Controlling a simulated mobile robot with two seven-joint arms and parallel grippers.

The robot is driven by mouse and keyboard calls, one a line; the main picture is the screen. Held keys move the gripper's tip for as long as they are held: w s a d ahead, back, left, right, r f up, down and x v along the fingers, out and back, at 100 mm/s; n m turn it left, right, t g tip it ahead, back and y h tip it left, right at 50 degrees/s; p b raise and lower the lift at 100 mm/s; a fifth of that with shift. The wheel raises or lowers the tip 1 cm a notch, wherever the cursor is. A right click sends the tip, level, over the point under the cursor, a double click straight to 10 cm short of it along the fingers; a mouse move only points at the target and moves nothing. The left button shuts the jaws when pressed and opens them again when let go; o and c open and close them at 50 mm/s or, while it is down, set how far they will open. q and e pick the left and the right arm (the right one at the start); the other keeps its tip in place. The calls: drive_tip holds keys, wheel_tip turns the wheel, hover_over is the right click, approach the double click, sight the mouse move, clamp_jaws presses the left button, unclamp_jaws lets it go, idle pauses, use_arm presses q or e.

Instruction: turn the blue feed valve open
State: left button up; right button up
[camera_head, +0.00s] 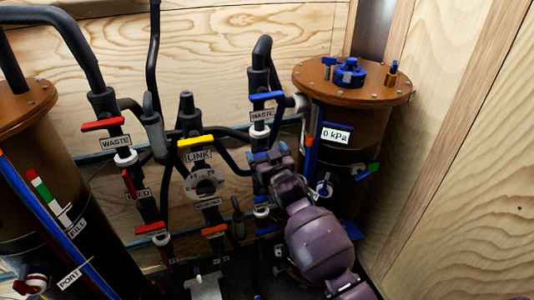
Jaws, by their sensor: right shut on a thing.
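My right gripper (267,160) reaches in from the lower right, on a purple arm. It is shut on the blue feed valve's handle (257,156), on the right-hand pipe below the blue waste valve. The gripper covers most of this valve and its label, so the exact angle of its handle is hard to tell. My left gripper is not in view.
The blue waste handle (266,97) sits just above, crosswise on its pipe. The yellow link handle (196,141) and red waste handle (102,124) are to the left. A brown filter tank (352,85) marked 0 kPa stands close on the right, beside a wooden wall (450,170).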

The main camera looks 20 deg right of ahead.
drive_tip(key=n+p, duration=0.1)
drive_tip(key=n, duration=0.2)
drive_tip(key=shift+a+r, duration=0.1)
drive_tip(key=n+p, duration=0.1)
drive_tip(key=n, duration=0.3)
drive_tip(key=shift+n, duration=0.4)
drive_tip(key=n, duration=0.7)
drive_tip(key=shift+a+f+p, duration=0.15)
drive_tip(key=shift+f+p, duration=0.15)
drive_tip(key=shift+n, duration=1.1)
drive_tip(key=shift+f, duration=0.1)
drive_tip(key=o, duration=0.6)
drive_tip(key=shift+c, duration=0.2)
drive_tip(key=shift+s, duration=0.15)
